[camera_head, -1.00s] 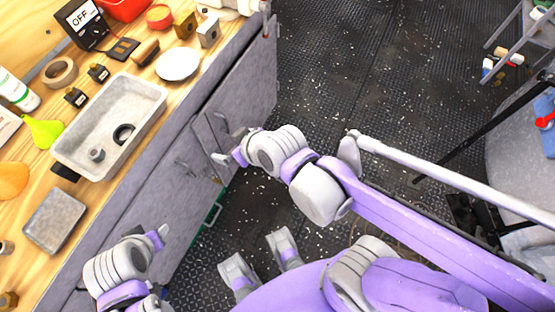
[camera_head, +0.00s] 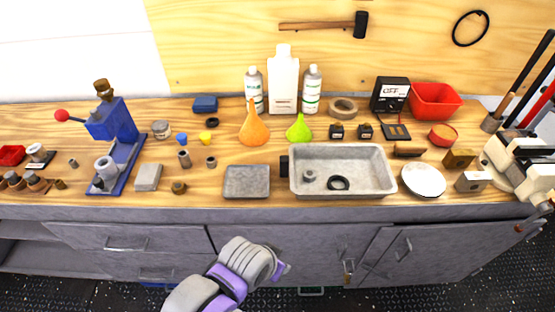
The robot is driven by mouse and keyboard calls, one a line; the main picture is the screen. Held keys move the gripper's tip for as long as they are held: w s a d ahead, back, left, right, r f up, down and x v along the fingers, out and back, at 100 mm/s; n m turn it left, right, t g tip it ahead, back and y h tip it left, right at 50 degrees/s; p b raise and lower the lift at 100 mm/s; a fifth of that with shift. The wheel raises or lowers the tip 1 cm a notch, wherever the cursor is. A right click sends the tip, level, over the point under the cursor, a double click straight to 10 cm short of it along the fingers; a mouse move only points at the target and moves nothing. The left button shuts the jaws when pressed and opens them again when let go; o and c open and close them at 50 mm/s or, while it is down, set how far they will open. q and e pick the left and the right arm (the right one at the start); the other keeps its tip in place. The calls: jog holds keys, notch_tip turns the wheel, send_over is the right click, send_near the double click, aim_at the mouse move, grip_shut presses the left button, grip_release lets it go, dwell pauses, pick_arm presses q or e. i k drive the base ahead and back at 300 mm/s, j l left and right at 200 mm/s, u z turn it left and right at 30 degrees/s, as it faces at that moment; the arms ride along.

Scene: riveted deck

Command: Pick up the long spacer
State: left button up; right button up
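Two small upright grey-brown cylinders stand on the wooden bench left of centre. The taller one (camera_head: 184,158), which looks like the long spacer, stands left of a shorter ring-like one (camera_head: 211,162). Nothing touches the taller one. My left gripper (camera_head: 283,269) is low in front of the grey cabinet fronts, below the bench edge, to the right of and nearer than the spacer. Its fingers are small and seen from the side, so its opening is unclear. No object shows at its tip.
A grey block (camera_head: 148,177) and blue press (camera_head: 118,130) stand left of the spacer. A blue cup (camera_head: 182,139) and yellow cup (camera_head: 205,137) are behind. A flat grey tray (camera_head: 246,195) and larger metal tray (camera_head: 368,188) lie right. Bare wood lies in front.

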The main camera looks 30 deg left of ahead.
aim_at(183, 155)
jog(key=u, duration=2)
